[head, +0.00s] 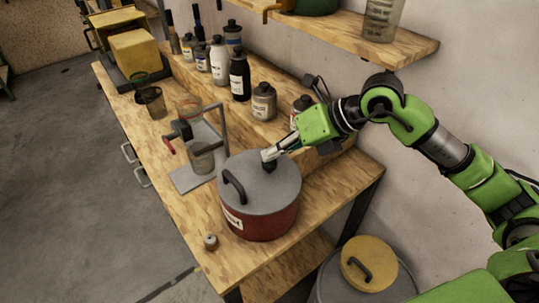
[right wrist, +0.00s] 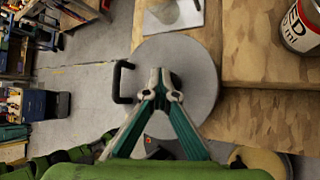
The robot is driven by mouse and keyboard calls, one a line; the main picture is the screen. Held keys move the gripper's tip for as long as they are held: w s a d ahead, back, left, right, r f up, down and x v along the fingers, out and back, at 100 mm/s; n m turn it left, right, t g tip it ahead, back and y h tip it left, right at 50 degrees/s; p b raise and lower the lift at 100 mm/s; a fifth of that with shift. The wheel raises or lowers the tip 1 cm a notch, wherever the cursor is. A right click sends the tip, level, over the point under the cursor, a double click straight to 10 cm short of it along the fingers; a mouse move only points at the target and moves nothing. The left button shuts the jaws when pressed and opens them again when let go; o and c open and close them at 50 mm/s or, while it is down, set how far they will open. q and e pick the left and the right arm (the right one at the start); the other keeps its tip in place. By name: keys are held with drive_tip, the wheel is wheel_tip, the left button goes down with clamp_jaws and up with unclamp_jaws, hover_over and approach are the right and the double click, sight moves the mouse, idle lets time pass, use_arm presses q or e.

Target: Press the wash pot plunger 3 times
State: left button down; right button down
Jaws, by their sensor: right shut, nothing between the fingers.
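The wash pot (head: 262,214) is a red pot with a wide grey lid, standing upright on the wooden bench. A curved black handle (head: 234,187) rises from the lid; it also shows in the right wrist view (right wrist: 123,82). The short dark plunger (head: 269,168) stands on the lid toward the back. My right gripper (head: 268,155) is shut and empty, its fingertips directly over the plunger. In the right wrist view the closed fingertips (right wrist: 160,74) cover most of the plunger. I cannot tell whether they touch it. My left gripper is out of view.
A metal stand (head: 202,155) with a glass beaker is left of the pot. Several bottles (head: 240,75) line the raised ledge behind. A small metal object (head: 210,241) lies near the front edge. A yellow-lidded bin (head: 368,262) is at lower right, below a shelf (head: 400,48).

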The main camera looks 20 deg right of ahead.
sight(273, 162)
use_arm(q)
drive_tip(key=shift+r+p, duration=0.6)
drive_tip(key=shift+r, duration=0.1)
use_arm(e)
drive_tip(key=shift+r, duration=1.25)
